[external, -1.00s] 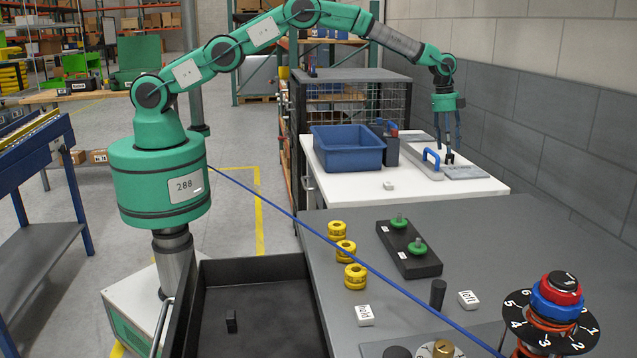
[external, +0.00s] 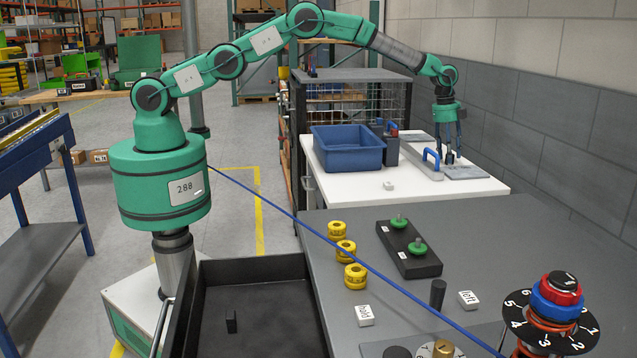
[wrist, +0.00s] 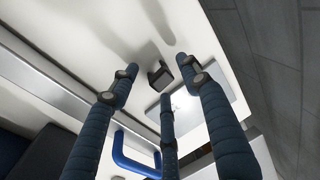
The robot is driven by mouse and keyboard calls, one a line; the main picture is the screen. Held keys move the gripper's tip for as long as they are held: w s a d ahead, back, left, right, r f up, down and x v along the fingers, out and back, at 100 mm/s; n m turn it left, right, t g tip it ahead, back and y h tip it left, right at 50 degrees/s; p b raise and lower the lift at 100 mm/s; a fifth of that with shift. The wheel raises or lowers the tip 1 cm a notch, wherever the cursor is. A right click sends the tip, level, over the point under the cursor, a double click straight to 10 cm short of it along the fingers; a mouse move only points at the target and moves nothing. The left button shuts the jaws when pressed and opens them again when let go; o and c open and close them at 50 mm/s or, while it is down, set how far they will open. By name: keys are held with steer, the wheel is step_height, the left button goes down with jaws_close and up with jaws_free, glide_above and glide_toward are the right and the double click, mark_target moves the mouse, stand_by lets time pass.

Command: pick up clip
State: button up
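A small dark block-like piece, which looks like the clip (wrist: 160,75), stands on the white worktop in the wrist view. It also shows as a small dark shape (external: 449,158) below my gripper in the external view. My gripper (wrist: 158,88) has three blue-grey fingers, spread apart with nothing between their tips. The clip appears in the gap ahead of the fingertips, apparently without contact. In the external view my gripper (external: 449,149) points down, with its fingertips close above the worktop around the clip. The exact height gap is hard to tell.
A grey plate (external: 468,172) and a blue-handled tool (external: 431,160) lie close to my gripper. A blue bin (external: 347,150) stands left on the white worktop (external: 375,200). The wall (external: 540,130) rises at the right.

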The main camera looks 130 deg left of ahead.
steer(key=c, duration=0.9)
steer(key=shift+r, duration=0.1)
steer(key=shift+r+p, duration=0.9)
steer(key=shift+r, duration=4)
